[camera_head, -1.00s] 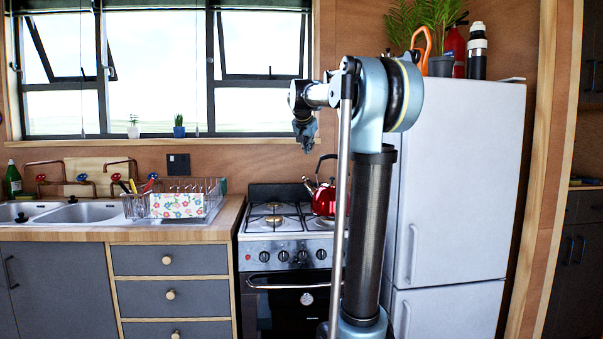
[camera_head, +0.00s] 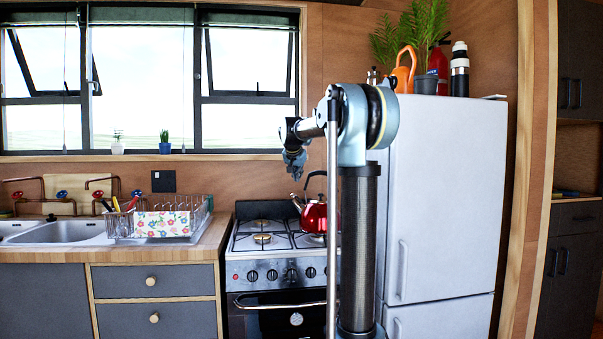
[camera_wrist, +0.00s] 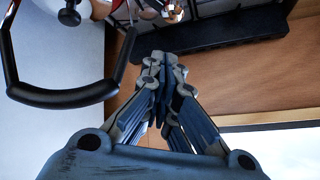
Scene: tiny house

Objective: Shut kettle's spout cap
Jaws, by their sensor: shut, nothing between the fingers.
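The red kettle (camera_head: 313,217) stands on the stove's right side, with a black arched handle and its spout (camera_head: 297,201) pointing left. My arm hides part of its right side. My gripper (camera_head: 294,174) is above the spout, pointing down, apart from it. In the wrist view, my gripper (camera_wrist: 163,58) has its fingers together and empty. The kettle's black handle (camera_wrist: 62,97) appears to loop at left there, with a black knob (camera_wrist: 68,16) and a bit of red body at the top edge. Whether the spout cap is open is too small to tell.
The stove top (camera_head: 262,238) is otherwise bare around its burners. A white fridge (camera_head: 445,200) stands close on the right. A dish rack (camera_head: 165,218) sits on the wooden counter to the left, beside the sink (camera_head: 65,232).

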